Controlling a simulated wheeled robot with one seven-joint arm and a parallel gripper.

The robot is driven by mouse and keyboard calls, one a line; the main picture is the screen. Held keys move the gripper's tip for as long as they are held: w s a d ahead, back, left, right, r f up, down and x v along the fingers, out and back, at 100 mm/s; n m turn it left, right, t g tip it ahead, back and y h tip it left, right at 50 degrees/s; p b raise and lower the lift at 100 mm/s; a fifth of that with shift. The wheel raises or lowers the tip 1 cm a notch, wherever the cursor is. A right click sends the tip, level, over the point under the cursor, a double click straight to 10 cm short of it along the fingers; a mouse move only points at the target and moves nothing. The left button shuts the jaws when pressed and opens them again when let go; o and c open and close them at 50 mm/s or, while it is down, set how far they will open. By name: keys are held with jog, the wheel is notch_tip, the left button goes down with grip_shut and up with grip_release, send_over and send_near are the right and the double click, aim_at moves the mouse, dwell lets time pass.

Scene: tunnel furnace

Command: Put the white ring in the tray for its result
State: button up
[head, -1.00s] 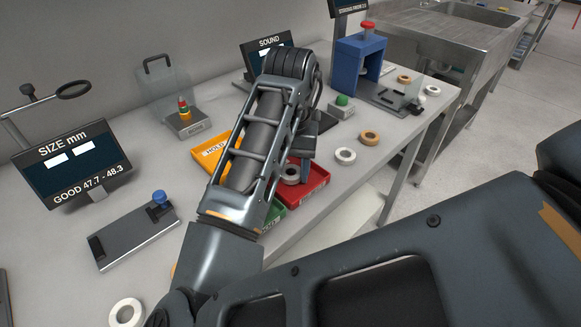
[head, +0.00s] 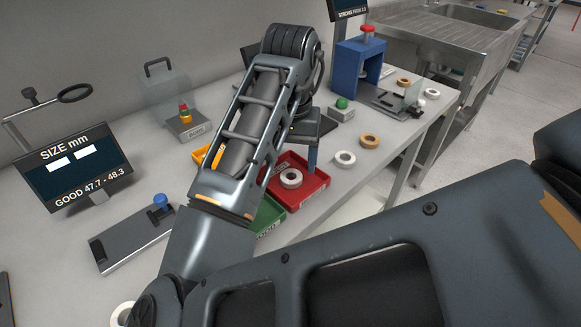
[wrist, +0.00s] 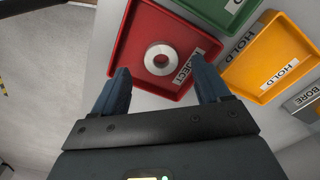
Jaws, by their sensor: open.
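A white ring (head: 291,178) lies flat in the red tray (head: 318,187) in the head view. In the wrist view the ring (wrist: 149,58) lies on the floor of the red tray (wrist: 122,52), which has a REJECT label. My gripper (wrist: 163,74) is open and empty, its two blue fingers apart with the ring between and beyond their tips. In the head view, my gripper (head: 312,158) is above the red tray's back edge, apart from the ring, and is partly hidden by my arm.
A green tray (head: 266,214) and a yellow tray (head: 201,156) stand beside the red one. Another white ring (head: 344,158) and a tan ring (head: 370,141) lie on the table to the right. A blue press (head: 358,62) and a size display (head: 72,165) stand nearby.

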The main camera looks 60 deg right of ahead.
notch_tip(320, 180, up, 8)
jog(key=p, duration=0.1)
jog(key=d+r+n+t+h, duration=0.2)
jog(key=d+r+n+h, duration=0.15)
jog(key=d+h, duration=0.4)
jog(key=d+r+n+t+h, duration=0.2)
jog(key=d+r+h, duration=0.2)
jog(key=d+h, duration=0.4)
jog(key=s+a+f+n+t+y, duration=0.1)
jog(key=a+f+n+t+y, duration=0.2)
jog(key=a+f+n, duration=0.1)
jog(key=s+a+f+n+t+y, duration=0.2)
jog(key=a+f+n+t+y, duration=0.2)
jog(key=a, duration=0.3)
jog(key=s+a+f+n+t+y, duration=0.1)
jog(key=a+f+n+t+y, duration=0.2)
jog(key=a+f+n, duration=0.1)
jog(key=shift+s+a+f+t, duration=0.2)
jog(key=shift+a+f, duration=0.05)
jog(key=shift+a, duration=0.4)
jog(key=shift+s+a+f+t, duration=0.15)
jog(key=shift+a+f+t, duration=0.1)
jog(key=shift+a, duration=0.35)
jog(key=s+a+f+m+y, duration=0.1)
jog(key=s+a+m+y, duration=0.2)
jog(key=s+a, duration=1.3)
jog(key=s+y, duration=0.2)
jog(key=shift+s+a+m+y, duration=0.25)
jog(key=shift+s+m+y, duration=0.1)
